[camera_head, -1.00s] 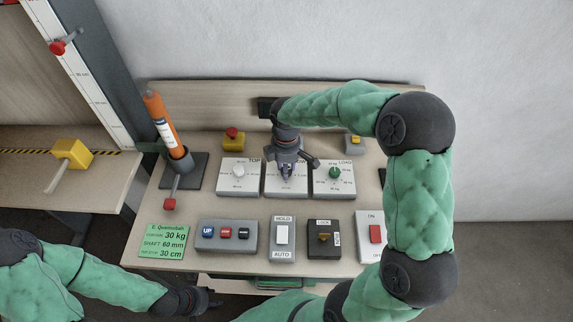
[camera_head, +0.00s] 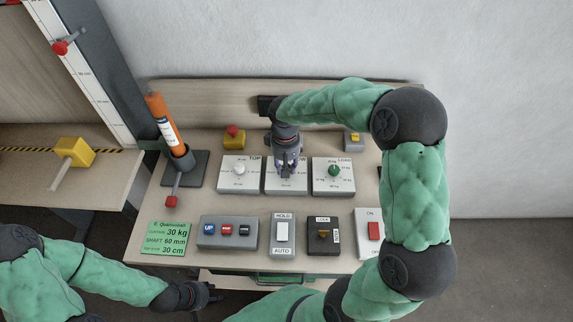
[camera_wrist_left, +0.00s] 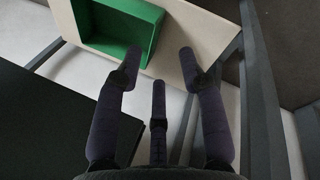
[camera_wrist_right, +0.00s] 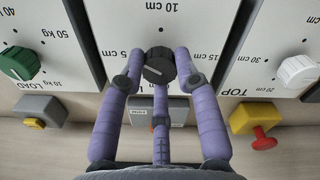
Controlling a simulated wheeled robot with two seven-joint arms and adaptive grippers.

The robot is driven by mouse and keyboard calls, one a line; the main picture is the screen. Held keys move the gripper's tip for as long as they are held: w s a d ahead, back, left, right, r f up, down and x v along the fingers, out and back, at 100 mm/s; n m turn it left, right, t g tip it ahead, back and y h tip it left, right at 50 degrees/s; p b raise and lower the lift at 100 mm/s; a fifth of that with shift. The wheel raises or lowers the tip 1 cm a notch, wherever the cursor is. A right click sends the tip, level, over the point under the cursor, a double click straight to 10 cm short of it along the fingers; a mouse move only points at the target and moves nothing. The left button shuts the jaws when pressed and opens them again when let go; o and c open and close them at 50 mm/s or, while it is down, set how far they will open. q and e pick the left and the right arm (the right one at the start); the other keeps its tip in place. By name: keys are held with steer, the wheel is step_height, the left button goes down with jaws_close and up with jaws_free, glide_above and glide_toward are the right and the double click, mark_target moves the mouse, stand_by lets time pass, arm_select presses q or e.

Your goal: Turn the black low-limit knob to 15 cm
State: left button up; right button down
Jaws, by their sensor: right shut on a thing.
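The black low-limit knob (camera_wrist_right: 158,65) shows in the right wrist view on a white panel (camera_wrist_right: 110,20) with centimetre marks, 10 cm among them. A small pale mark shows on the knob's lower left part. My right gripper's fingers (camera_wrist_right: 160,82) are around the knob, shut on it. In the head view my right gripper (camera_head: 287,170) hides the knob and most of the middle panel. My left gripper (camera_head: 212,296) is low at the front left, away from the panels. In the left wrist view its fingers (camera_wrist_left: 132,60) are spread and empty.
A white TOP knob (camera_head: 239,170) and a green LOAD knob (camera_head: 334,170) stand on either side. In front are a button box (camera_head: 227,244), a HOLD/AUTO switch (camera_head: 282,234), a key lock (camera_head: 323,236) and a green card (camera_head: 165,239). An orange tube (camera_head: 160,115) stands at left.

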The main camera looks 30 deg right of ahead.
steer(key=m, duration=0.3)
steer(key=shift+a+f+m, duration=0.1)
steer(key=shift+m, duration=0.2)
steer(key=m, duration=0.3)
steer(key=shift+m, duration=0.3)
steer(key=m, duration=0.3)
steer(key=shift+m+b, duration=0.3)
steer(key=shift+m, duration=0.1)
steer(key=m, duration=0.8)
steer(key=shift+d+b, duration=0.2)
steer(key=shift+b, duration=0.15)
steer(key=m, duration=0.3)
steer(key=shift+m, duration=0.4)
steer(key=m, duration=0.3)
steer(key=shift+b, duration=0.3)
steer(key=shift+s+m, duration=0.1)
steer(key=shift+m, duration=2)
